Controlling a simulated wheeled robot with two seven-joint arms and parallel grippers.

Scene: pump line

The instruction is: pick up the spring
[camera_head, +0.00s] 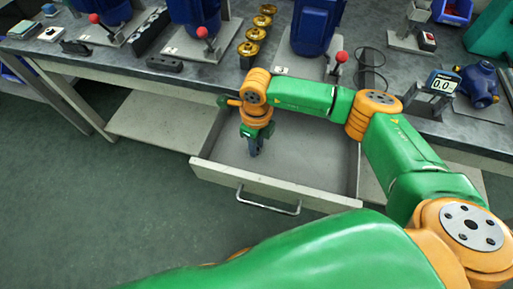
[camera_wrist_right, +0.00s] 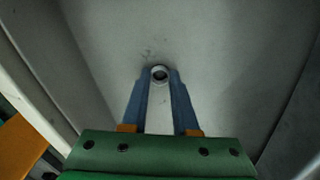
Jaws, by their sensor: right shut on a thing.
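My right gripper (camera_head: 255,150) points down into an open drawer (camera_head: 268,186) below the bench. In the right wrist view, its two blue-grey fingers (camera_wrist_right: 160,88) are shut on a small round ring-shaped thing, which I take to be the spring (camera_wrist_right: 160,72). It is seen end-on, with a pale rim and dark middle, between the fingertips. The drawer floor is behind it; I cannot tell whether the spring touches it. In the head view the spring is hidden or too small to make out. My left gripper is not in view.
The drawer's walls stand close around my right gripper, with a handle (camera_head: 268,200) in front. On the bench (camera_head: 350,85) above are blue pumps (camera_head: 315,25), red-knobbed levers, several brass-coloured cups and a gauge (camera_head: 442,83). The rest of the drawer floor looks empty.

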